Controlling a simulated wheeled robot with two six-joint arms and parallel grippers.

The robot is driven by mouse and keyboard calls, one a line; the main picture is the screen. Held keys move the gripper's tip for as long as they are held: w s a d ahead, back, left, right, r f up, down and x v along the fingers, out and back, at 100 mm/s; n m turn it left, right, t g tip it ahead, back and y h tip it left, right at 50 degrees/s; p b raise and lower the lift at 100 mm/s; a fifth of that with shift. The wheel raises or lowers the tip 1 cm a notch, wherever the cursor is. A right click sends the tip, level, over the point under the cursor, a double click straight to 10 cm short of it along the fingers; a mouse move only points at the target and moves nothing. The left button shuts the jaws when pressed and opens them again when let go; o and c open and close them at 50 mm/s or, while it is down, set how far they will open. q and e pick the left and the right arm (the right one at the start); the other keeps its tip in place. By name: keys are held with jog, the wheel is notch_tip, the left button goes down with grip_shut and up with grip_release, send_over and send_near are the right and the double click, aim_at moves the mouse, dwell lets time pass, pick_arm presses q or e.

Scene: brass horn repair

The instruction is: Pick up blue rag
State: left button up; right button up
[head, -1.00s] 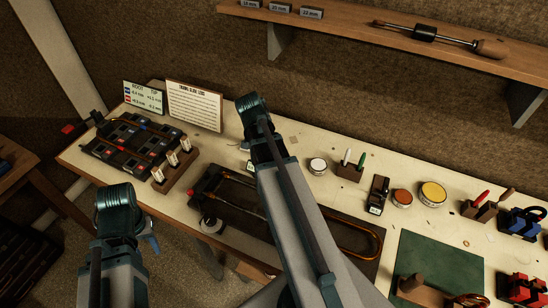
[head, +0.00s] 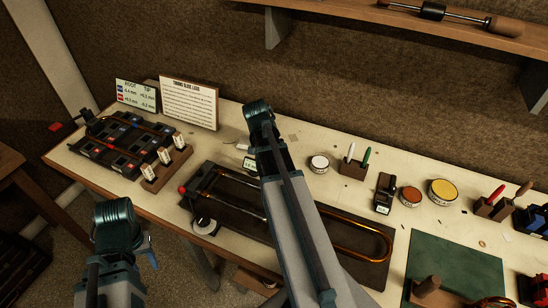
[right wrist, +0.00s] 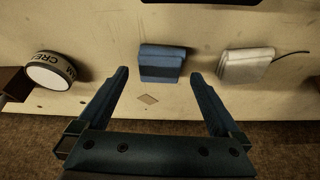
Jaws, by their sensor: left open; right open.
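The blue rag (right wrist: 162,63) lies folded on the bench in the right wrist view. My right gripper (right wrist: 159,74) is open and empty, its two fingers spread to either side of the rag's near edge; I cannot tell its height above the bench. In the head view my right arm reaches over the bench and hides its gripper's fingers, and I cannot make out the blue rag there. My left gripper (head: 148,246) is in front of the bench's front edge, partly hidden by its own arm, open, with nothing seen in it.
In the right wrist view a white cloth (right wrist: 247,64) lies right of the rag and a cream tin (right wrist: 55,72) left of it. In the head view a dark mat (head: 375,270) holds a brass slide (head: 378,235). A wooden shelf (head: 450,33) hangs above the bench.

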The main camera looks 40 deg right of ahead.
jog(key=shift+b+x, duration=0.45)
jog(key=shift+x, duration=0.6)
pick_arm(q)
jog(key=shift+f, duration=0.85)
pick_arm(e)
jog(key=shift+a+r, duration=0.1)
jog(key=shift+c, duration=0.4)
jog(key=c, duration=1.1)
jog(key=shift+c, duration=0.3)
pick_arm(q)
notch_tip(320, 180, up, 10)
jog(key=p, duration=1)
pick_arm(e)
notch_tip(320, 180, up, 10)
